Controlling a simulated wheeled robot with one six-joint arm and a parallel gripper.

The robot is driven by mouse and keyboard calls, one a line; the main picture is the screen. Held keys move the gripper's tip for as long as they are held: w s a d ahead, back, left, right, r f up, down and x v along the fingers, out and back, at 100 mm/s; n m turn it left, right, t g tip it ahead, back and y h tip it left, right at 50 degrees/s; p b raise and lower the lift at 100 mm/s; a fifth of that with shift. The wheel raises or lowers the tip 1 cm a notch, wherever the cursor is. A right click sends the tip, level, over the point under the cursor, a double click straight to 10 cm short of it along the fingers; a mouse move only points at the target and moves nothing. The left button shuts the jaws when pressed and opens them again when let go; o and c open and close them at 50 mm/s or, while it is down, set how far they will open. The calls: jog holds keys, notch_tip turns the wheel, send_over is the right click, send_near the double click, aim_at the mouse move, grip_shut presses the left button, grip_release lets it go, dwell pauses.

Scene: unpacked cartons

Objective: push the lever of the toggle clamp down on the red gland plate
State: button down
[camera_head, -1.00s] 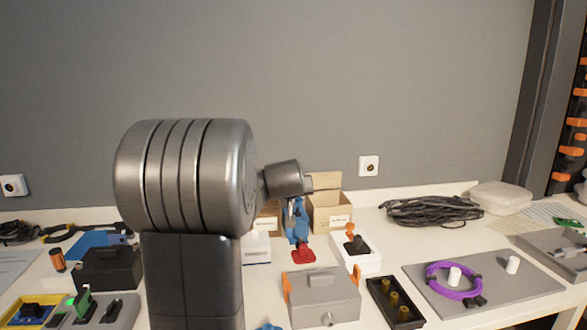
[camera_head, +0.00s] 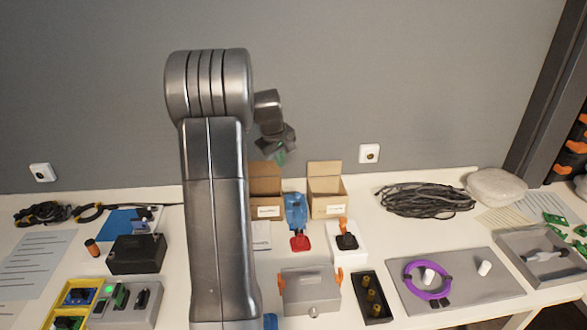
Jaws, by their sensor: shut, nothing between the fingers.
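A small red plate (camera_head: 300,243) lies on the white table near the middle, in front of two open cartons. A blue upright part (camera_head: 296,212) stands at its back edge and looks like the clamp with its lever raised; its details are too small to tell. My gripper (camera_head: 279,157) is shut and empty. It hangs in the air, up and slightly left of the blue part in the picture, apart from it. Its fingertips are small and partly blurred against the left carton.
Two open cartons (camera_head: 327,211) stand behind the red plate. A white box with a black-and-orange lever (camera_head: 347,241) is close on its right. A grey box with orange latches (camera_head: 309,291) stands in front. A black cable coil (camera_head: 425,200) lies to the right.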

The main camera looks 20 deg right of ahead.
aim_at(297, 200)
jog(key=shift+n+g, duration=0.3)
jog(key=d+f+p, duration=0.1)
jog(key=f, duration=0.2)
jog(key=d+f+p, duration=0.1)
jog(key=f, duration=0.3)
jog(key=s+d+f+p, duration=0.1)
jog(key=f, duration=0.2)
jog(key=shift+s+d+f, duration=0.1)
jog(key=shift+f, duration=0.05)
jog(key=shift+s+f+b, duration=0.4)
jog(key=shift+s+b, duration=0.3)
jog(key=shift+s, duration=0.05)
jog(key=shift+f, duration=0.1)
jog(key=shift+w+d, duration=0.1)
jog(key=shift+w, duration=0.1)
